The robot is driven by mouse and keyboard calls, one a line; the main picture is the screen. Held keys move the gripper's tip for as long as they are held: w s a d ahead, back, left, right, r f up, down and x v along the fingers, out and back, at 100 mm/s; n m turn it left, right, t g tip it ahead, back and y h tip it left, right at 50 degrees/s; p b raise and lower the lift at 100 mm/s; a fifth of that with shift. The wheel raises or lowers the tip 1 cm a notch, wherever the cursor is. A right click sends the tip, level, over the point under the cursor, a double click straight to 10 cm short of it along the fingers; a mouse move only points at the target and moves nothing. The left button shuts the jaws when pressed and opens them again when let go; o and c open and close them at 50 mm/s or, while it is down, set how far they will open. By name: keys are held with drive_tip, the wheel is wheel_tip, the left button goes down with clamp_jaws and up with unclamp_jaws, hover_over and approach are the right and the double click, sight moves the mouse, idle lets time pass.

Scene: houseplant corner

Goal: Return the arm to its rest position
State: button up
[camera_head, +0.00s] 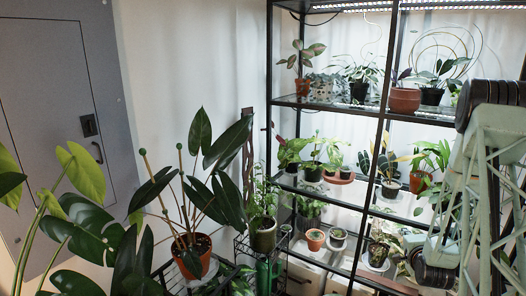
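Part of my arm (497,135) shows at the right edge of the head view, as a pale green lattice link with dark ringed joints. One dark joint is at the upper right and another is low down at the right. The arm stands in front of the right part of the plant shelf and hides some of it. My gripper and its fingers are not visible, so whether it holds anything does not show.
A black-framed shelf (387,113) with several potted plants stands behind my arm. A large-leaved plant in a terracotta pot (192,257) stands on a wire stand at centre left. Big leaves (85,232) fill the lower left. A grey door (62,100) is at the far left.

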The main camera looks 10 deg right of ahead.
drive_tip(key=w+a+r+n+g+y+p, duration=0.1)
drive_tip(key=w+a+r+n, duration=0.2)
drive_tip(key=a, duration=0.6)
drive_tip(key=w+a+r+n+g+y+p, duration=0.1)
drive_tip(key=w+a+r+n+y, duration=0.2)
drive_tip(key=a, duration=0.5)
drive_tip(key=s+a+r+n+g+b, duration=0.1)
drive_tip(key=s+a+r+n, duration=0.15)
drive_tip(key=a+r, duration=0.5)
drive_tip(key=s+a+r+n+g+b, duration=0.2)
drive_tip(key=s+a+r+n, duration=0.3)
drive_tip(key=s+a+r, duration=0.8)
drive_tip(key=s+a+r+n+g, duration=0.1)
drive_tip(key=s+a, duration=0.3)
drive_tip(key=s, duration=0.8)
drive_tip(key=s+a+r+n+g+y+b, duration=0.1)
drive_tip(key=s+a+r+n, duration=0.3)
drive_tip(key=s, duration=0.9)
drive_tip(key=s+a+r+n+g+y, duration=0.1)
drive_tip(key=s+a, duration=0.4)
drive_tip(key=s, duration=0.7)
drive_tip(key=shift+s+a+r+n+b, duration=0.2)
drive_tip(key=shift+s+r+n+b, duration=0.15)
drive_tip(key=shift+r+n, duration=0.55)
drive_tip(key=shift+m, duration=0.25)
drive_tip(key=shift+f+b, duration=0.5)
drive_tip(key=shift+b, duration=0.15)
